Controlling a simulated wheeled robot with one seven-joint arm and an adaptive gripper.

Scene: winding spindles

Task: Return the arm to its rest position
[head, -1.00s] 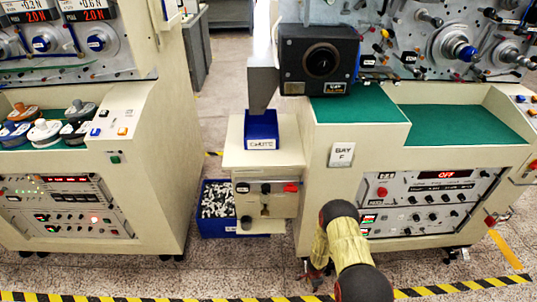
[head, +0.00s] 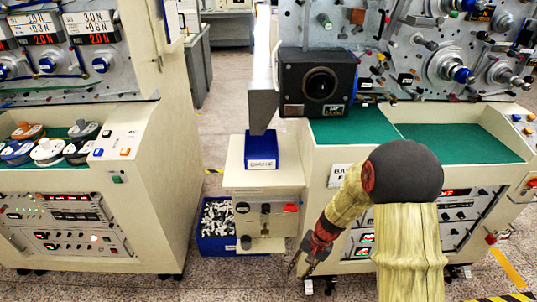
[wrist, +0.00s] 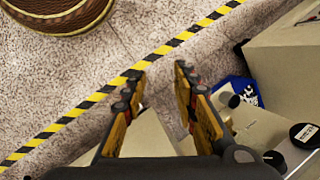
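My arm (head: 345,195), in yellowish sleeving with dark joints, rises at the lower right of the head view and bends down to the left. It covers part of the right machine's control panel. My gripper (head: 302,262) hangs low in front of that machine, small and partly unclear there. In the wrist view my gripper (wrist: 158,75) has its two yellow and black fingers apart, with nothing between them but floor and a pale surface farther off.
A blue bin of small parts (head: 217,225) stands on the floor between the machines, below a blue chute tray (head: 261,150). The left machine (head: 150,180) stands across a narrow gap. Striped floor tape (wrist: 75,110) crosses the wrist view.

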